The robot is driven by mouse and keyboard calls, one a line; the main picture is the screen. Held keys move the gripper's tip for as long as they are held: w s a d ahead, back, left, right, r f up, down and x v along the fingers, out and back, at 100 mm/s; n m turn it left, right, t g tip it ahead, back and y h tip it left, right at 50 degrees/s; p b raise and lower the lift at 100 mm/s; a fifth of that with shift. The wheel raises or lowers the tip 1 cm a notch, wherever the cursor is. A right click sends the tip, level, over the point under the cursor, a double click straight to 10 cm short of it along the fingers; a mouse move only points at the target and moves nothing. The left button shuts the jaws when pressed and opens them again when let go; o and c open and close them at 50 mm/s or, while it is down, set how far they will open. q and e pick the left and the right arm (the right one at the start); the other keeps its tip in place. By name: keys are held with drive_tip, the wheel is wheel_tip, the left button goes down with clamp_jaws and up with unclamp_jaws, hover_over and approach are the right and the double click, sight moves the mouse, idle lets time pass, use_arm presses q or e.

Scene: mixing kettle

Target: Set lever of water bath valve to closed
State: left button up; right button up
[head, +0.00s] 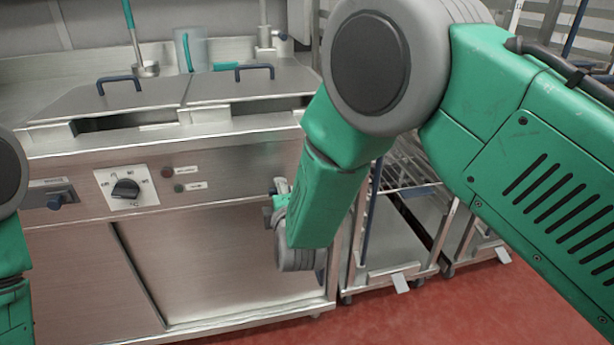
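The water bath is a steel unit (230,170) with two lids, seen at the left and middle of the head view. My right arm reaches down in front of that end and hides most of this area, so the gripper's fingers are not clear. My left arm shows only at the left edge, its gripper out of view.
A black rotary knob (125,189) on a white plate and two small indicators are on the front panel. The lids have blue handles (119,84). A steel rack trolley (395,235) stands right of the unit. Red floor (420,318) is open in front.

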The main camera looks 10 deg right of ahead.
drive_tip(key=p+v, duration=0.3)
drive_tip(key=v, duration=0.3)
drive_tip(key=shift+s+a+r, duration=0.15)
drive_tip(key=shift+a+r, duration=0.2)
drive_tip(key=shift+a, duration=0.05)
drive_tip(key=s+d+f+m+g+p, duration=0.3)
drive_tip(key=s+d+f+m+g, duration=0.55)
drive_tip(key=s+d+f, duration=0.65)
drive_tip(key=s+d+m+g, duration=0.3)
drive_tip(key=s+m, duration=0.1)
drive_tip(key=s, duration=0.7)
drive_tip(key=s+d+f+m+g, duration=0.1)
drive_tip(key=s+d+m+g, duration=0.2)
drive_tip(key=s, duration=0.8)
drive_tip(key=shift+s+d+f+m+p, duration=0.25)
drive_tip(key=shift+d+m+p, duration=0.2)
drive_tip(key=shift+m, duration=0.5)
